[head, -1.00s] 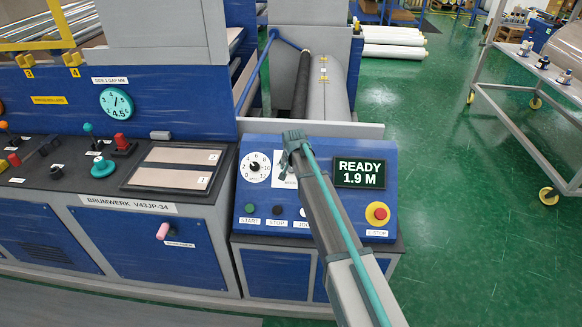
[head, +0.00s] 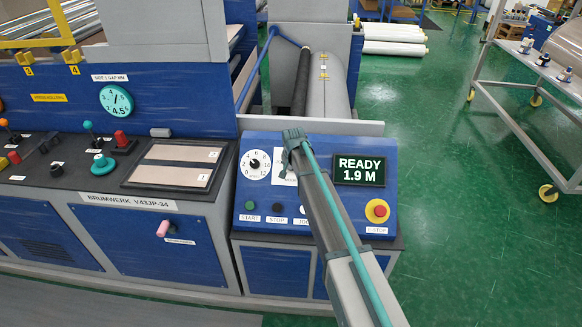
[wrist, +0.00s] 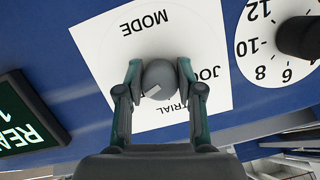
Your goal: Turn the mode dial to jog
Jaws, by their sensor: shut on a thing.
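The mode dial (wrist: 160,76) is a round grey knob with a short white mark. It sits on a white plate (wrist: 112,55) that reads upside down in the wrist view, with MODE, JOG and a partly covered TRIAL label. My gripper (wrist: 159,70) has one finger on each side of the knob and is shut on it. The white mark shows on the knob's lower left side; I cannot tell for sure which label it points to. In the head view my gripper (head: 293,142) is at the panel and hides the knob and part of the plate (head: 279,165).
The blue panel also holds a numbered dial (head: 255,164), a READY 1.9 M display (head: 359,170), a red emergency stop (head: 377,210) and a button row with a green button (head: 250,205). A wheeled cart (head: 530,75) stands right. The green floor between is clear.

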